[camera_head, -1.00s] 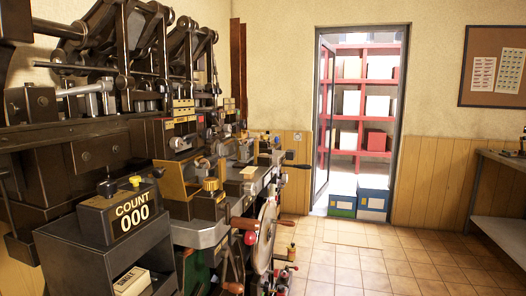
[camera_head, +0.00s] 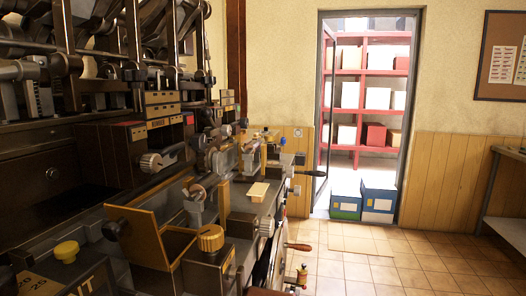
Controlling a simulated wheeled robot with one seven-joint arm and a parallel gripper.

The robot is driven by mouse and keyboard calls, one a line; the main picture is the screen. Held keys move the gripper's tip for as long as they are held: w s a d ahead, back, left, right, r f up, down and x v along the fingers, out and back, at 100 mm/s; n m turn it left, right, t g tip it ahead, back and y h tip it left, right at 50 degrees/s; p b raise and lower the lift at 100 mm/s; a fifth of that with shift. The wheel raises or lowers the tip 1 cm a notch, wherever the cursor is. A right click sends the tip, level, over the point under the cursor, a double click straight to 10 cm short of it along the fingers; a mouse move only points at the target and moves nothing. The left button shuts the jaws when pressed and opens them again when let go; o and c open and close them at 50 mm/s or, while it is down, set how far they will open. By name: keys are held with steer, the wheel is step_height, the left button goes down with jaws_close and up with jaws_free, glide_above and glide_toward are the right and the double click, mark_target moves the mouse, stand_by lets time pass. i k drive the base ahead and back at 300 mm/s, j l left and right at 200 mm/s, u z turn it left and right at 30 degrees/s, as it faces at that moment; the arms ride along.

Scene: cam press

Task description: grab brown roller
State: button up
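I cannot surely pick out a brown roller. The dark cam press (camera_head: 110,165) fills the left half of the head view. A ridged brass-coloured knob (camera_head: 210,238) stands upright on its near bench. Left of the knob is an open brass-edged box (camera_head: 150,228) with a dark round knob on its side. A brown handle (camera_head: 298,247) sticks out to the right at the machine's front edge. My gripper is not in view.
A yellow knob (camera_head: 66,251) and part of a dark box stand at the lower left. Open tiled floor (camera_head: 400,265) lies to the right. A grey bench (camera_head: 500,195) is at the right edge.

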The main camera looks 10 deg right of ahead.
mark_target(255, 144)
steer(key=i+l+u, duration=0.15)
steer(key=u, duration=0.2)
steer(key=i+l+u, duration=0.1)
steer(key=l+u, duration=1.05)
steer(key=l, duration=2.1)
